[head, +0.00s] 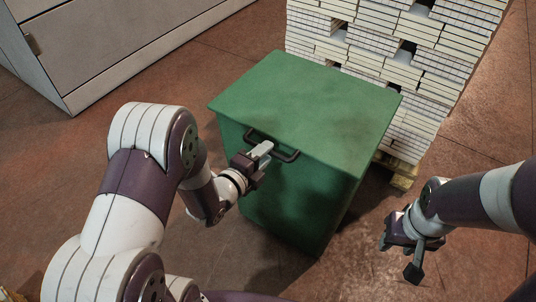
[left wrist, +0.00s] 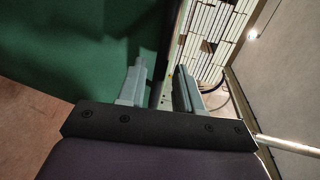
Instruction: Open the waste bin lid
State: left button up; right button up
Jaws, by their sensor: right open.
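The green waste bin (head: 300,190) stands on the floor in the middle of the head view, with its flat green lid (head: 310,105) down. A dark bar handle (head: 284,157) sits at the lid's front edge. My left gripper (head: 264,150) is at this handle, covering its middle. In the left wrist view my left fingers (left wrist: 160,88) are apart, beside the green surface (left wrist: 75,45); a dark curved piece, perhaps the handle, shows behind the right finger. I cannot tell whether the fingers touch the handle. My right gripper (head: 402,252) is open and empty, right of the bin.
A pallet stack of white blocks (head: 395,60) stands close behind and right of the bin. A grey cabinet (head: 110,45) is at the back left. Reddish floor is clear left of the bin and between the bin and my right gripper.

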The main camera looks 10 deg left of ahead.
pick_arm(q)
jog(key=shift+x, duration=1.2)
pick_arm(e)
jog(key=shift+f, duration=0.35)
